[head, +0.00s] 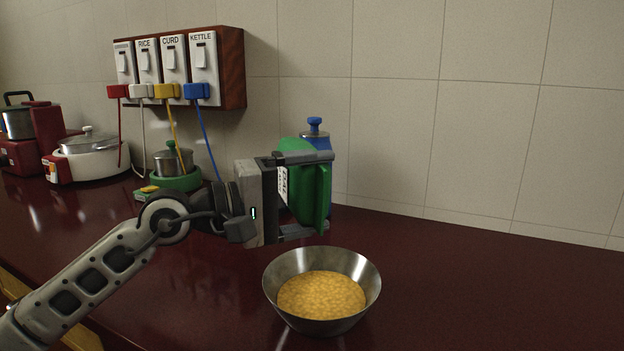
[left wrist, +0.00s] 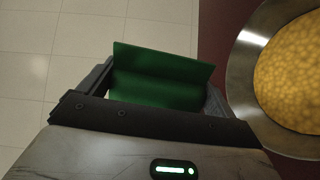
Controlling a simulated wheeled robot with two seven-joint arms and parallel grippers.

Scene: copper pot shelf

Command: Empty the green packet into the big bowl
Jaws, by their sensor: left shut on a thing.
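The green packet (head: 308,186) has a white label and is held upright between the fingers of my left gripper (head: 303,193). My left gripper is shut on it, above and behind the big bowl's left side in the head view. In the left wrist view the packet (left wrist: 160,78) sits between the fingers. The big bowl (head: 367,283) is steel and stands on the counter, with a yellow, grainy filling (head: 322,295) in it. The bowl's rim also shows at the right of the left wrist view (left wrist: 240,75). My right gripper is not in view.
A blue-topped container (head: 316,127) stands behind the packet, partly hidden. A small pot on a green base (head: 177,181), a white cooker (head: 92,162) and a red appliance (head: 20,156) stand at left. Cords hang from labelled wall switches (head: 203,65). The dark red counter (head: 500,290) is clear at right.

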